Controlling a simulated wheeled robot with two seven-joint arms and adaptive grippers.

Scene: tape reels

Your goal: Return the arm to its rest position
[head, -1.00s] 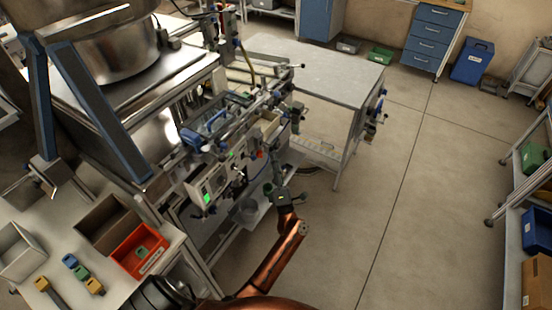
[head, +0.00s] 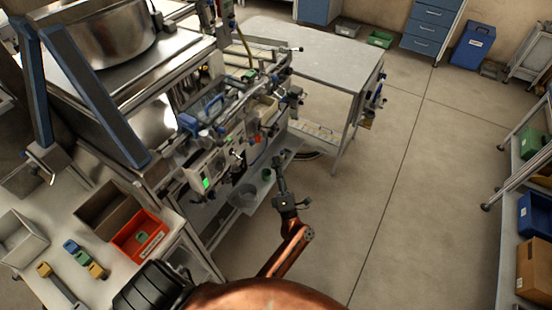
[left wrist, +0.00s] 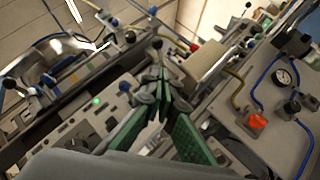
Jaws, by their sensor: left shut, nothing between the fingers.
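My left arm, copper with a dark wrist, reaches up from the bottom centre of the head view. Its gripper (head: 280,163) is shut and empty, in the air in front of the machine's lower shelf (head: 236,203). In the left wrist view the gripper (left wrist: 160,62) shows with green finger pads, close together, with machine fittings behind it. My right gripper is in neither view.
The machine (head: 208,165) with knobs and rails stands left of the arm. A side table (head: 75,265) holds a red-orange bin (head: 128,262) with a green piece, grey boxes and several coloured pieces. A grey table (head: 325,55) stands behind. The floor (head: 400,200) to the right is clear.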

